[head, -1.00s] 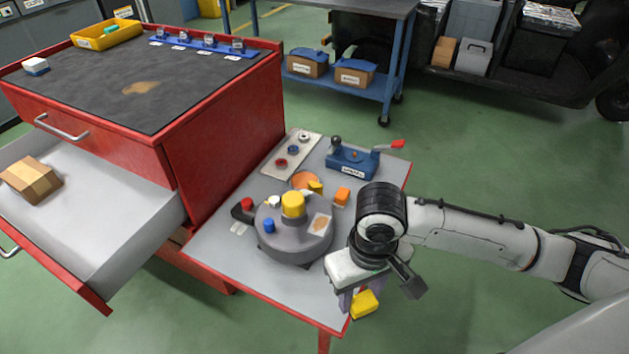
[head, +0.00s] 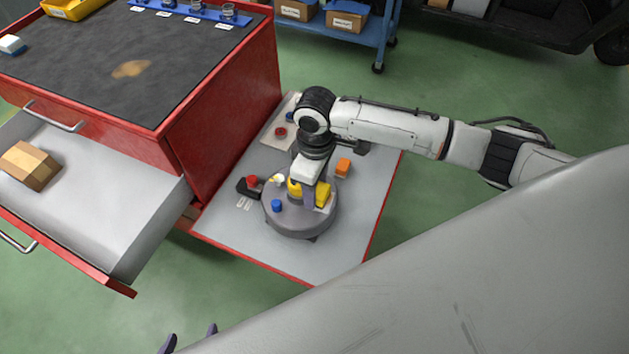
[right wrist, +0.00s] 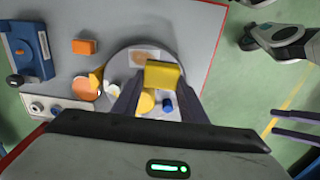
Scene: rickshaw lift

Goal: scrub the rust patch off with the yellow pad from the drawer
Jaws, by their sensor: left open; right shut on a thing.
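My right gripper (head: 314,190) is shut on the yellow pad (head: 324,195) and holds it over the grey round housing (head: 298,224) on the side table. In the right wrist view the pad (right wrist: 162,74) sits between the fingertips, beside the brownish rust patch (right wrist: 143,57) on its pale plate. I cannot tell whether the pad touches the housing. In the head view the pad and arm hide the patch. My left gripper (head: 190,338) is open and empty at the bottom edge. The open drawer (head: 100,215) holds a cardboard box (head: 30,165).
On the housing are a blue knob (head: 276,205) and a yellow knob (head: 294,188). A red button (head: 252,181) and an orange block (head: 343,166) stand close by. The red cabinet (head: 225,120) borders the table at left. The table's front is clear.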

